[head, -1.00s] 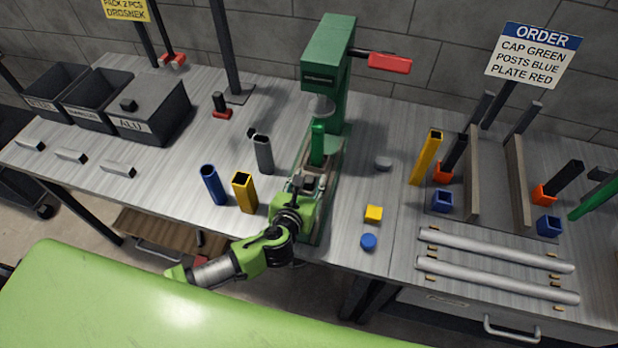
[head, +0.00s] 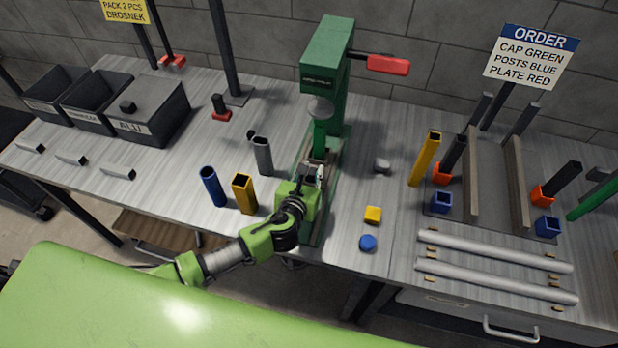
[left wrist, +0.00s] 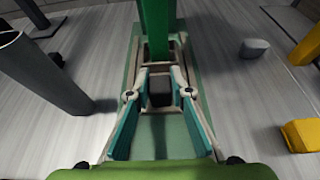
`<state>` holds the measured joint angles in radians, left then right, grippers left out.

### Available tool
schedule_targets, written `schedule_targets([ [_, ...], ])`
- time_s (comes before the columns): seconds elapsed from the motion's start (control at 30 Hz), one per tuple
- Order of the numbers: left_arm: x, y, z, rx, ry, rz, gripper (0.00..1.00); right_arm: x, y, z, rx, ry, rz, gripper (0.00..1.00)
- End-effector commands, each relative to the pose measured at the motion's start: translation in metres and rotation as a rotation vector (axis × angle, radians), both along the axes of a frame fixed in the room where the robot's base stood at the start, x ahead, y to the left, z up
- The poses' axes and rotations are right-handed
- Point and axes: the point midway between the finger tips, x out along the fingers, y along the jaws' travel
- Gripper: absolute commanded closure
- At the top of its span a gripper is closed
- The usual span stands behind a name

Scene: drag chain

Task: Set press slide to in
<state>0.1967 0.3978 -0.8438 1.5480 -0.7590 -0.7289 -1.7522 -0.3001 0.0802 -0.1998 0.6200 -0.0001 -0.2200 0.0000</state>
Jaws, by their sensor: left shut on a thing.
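The green press (head: 325,75) stands at the back middle of the bench, with a red-handled lever and a round grey ram (head: 320,108). Its slide runs along a narrow green-edged track (head: 307,230) in front; the track also shows in the left wrist view. A green upright (left wrist: 158,28) stands just beyond my fingers, below the ram. My left gripper (head: 313,174) is over the track, shut on a small dark block (left wrist: 160,92), seemingly the slide's handle. The fingers hide much of the slide. My right gripper is not in view.
A grey tube (head: 263,156), a yellow tube (head: 244,194) and a blue tube (head: 213,186) stand left of the track.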

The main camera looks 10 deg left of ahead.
Motion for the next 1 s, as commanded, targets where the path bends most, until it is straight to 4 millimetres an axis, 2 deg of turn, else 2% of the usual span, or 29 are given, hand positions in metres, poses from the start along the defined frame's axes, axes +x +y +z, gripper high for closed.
schedule_targets([
  [0.13,0.009,0.0,0.001,0.0,-0.001,0.001,1.0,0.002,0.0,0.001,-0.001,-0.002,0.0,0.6],
  [0.4,0.01,0.0,0.002,-0.001,-0.004,0.001,1.0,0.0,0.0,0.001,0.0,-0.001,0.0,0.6],
  [0.43,0.01,0.0,0.002,-0.001,-0.004,0.001,0.75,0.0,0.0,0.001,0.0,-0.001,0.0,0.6],
  [0.5,0.01,0.0,0.002,-0.001,-0.004,0.0,0.62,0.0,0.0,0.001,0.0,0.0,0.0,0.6],
  [0.83,0.007,0.0,0.001,0.0,-0.001,0.0,0.62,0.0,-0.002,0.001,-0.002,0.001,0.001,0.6],
  [1.0,-0.006,0.0,0.006,0.0,-0.001,-0.002,0.62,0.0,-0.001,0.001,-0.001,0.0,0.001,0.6],
])
